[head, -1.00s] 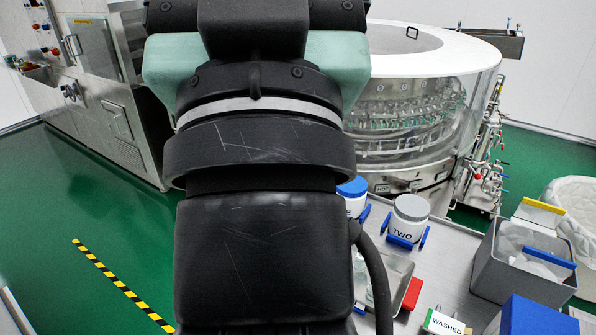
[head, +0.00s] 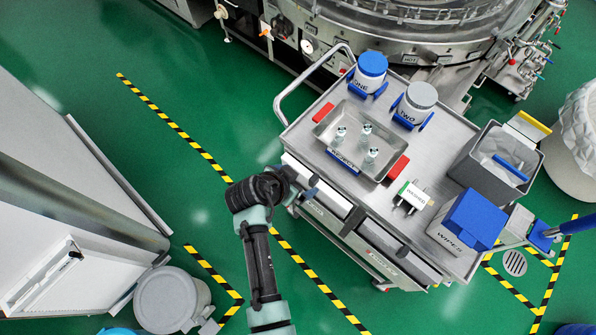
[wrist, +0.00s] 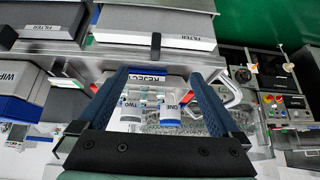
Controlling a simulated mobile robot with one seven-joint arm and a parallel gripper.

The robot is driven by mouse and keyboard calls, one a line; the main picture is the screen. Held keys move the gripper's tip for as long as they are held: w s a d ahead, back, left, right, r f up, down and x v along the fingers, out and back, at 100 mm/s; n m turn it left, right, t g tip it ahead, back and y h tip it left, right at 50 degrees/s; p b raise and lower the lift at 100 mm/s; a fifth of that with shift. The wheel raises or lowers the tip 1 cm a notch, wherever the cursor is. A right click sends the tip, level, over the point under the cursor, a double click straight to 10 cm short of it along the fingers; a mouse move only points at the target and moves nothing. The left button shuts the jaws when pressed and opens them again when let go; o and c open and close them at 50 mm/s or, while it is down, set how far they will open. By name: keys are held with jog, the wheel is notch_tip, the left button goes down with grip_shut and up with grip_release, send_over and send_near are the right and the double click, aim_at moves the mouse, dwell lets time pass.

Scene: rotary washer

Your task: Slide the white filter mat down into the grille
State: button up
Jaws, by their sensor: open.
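I cannot pick out the white filter mat for certain. In the head view, white-edged fronts (head: 385,250) line the near side of the steel cart. My gripper (head: 308,193) is beside the cart's left corner, partly hidden by my wrist. In the wrist view, my gripper (wrist: 162,77) has its blue fingers spread with nothing held between them. I cannot identify the grille; a white panel (head: 45,275) stands at the lower left.
The cart top (head: 437,147) carries the REJECT tray (head: 325,133) with vials, jars ONE (head: 368,78) and TWO (head: 415,103), a grey bin (head: 475,165) and a blue WIPES box (head: 468,222). A lidded drum (head: 167,298) stands lower left. Green floor (head: 230,130) is open left of the cart.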

aim_at(312, 180)
jog(key=b+x, duration=0.2)
jog(key=x, duration=0.1)
jog(key=b+x, duration=0.3)
jog(key=s+b+x, duration=0.1)
jog(key=b+x, duration=0.2)
jog(key=shift+d+f, duration=0.2)
jog(key=shift+f, duration=0.25)
jog(key=shift+w+d+f+b, duration=0.2)
jog(key=shift+w+f+b, duration=0.1)
jog(key=shift+b, duration=0.35)
grip_shut()
dwell(0.9)
jog(key=shift+r, duration=0.15)
